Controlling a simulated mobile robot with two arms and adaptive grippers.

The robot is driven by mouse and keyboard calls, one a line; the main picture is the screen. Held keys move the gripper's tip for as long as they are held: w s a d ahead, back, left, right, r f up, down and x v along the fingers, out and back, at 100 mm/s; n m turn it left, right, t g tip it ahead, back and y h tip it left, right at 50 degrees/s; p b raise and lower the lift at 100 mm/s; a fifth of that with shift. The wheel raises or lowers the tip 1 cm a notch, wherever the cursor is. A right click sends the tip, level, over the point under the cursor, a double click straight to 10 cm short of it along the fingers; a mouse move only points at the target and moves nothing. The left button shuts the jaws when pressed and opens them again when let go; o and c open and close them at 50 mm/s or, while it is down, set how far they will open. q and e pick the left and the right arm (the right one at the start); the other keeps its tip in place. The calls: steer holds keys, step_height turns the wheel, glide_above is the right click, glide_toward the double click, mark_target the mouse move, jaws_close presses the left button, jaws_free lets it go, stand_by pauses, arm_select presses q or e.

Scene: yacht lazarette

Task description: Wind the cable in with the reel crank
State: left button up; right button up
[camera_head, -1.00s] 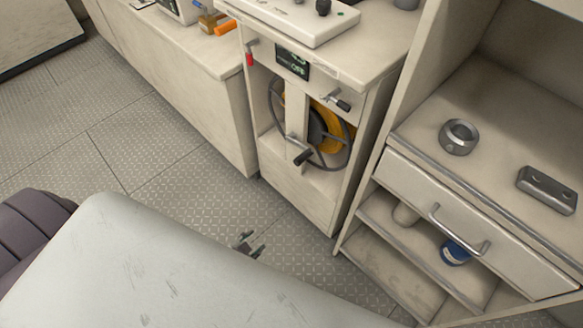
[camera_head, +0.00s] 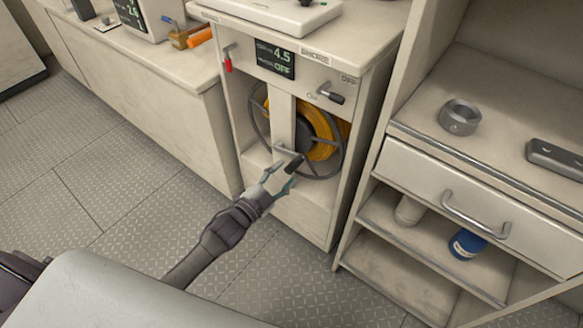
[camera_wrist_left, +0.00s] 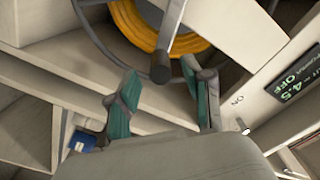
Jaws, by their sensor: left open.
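The reel (camera_head: 341,150) sits in an open cabinet bay, a dark-rimmed wheel with yellow cable (camera_head: 322,136) wound on it. Its crank (camera_head: 280,149) reaches across the front and ends in a dark handle (camera_head: 294,163) at the lower middle. My left gripper (camera_head: 281,176) is open just below and in front of this handle. In the left wrist view the handle (camera_wrist_left: 160,70) lies between the two teal-padded fingers of the left gripper (camera_wrist_left: 160,74), close to their tips; I cannot tell whether they touch it. My right gripper is not in view.
The shelf unit at right has a drawer (camera_head: 470,205) and a blue can (camera_head: 467,243). The floor in front is clear.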

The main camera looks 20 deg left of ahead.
mark_target(292, 167)
arm_select(q)
steer(key=shift+x, duration=2.05)
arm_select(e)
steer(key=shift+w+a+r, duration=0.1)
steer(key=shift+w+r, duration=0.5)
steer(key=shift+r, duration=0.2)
arm_select(q)
jaws_close()
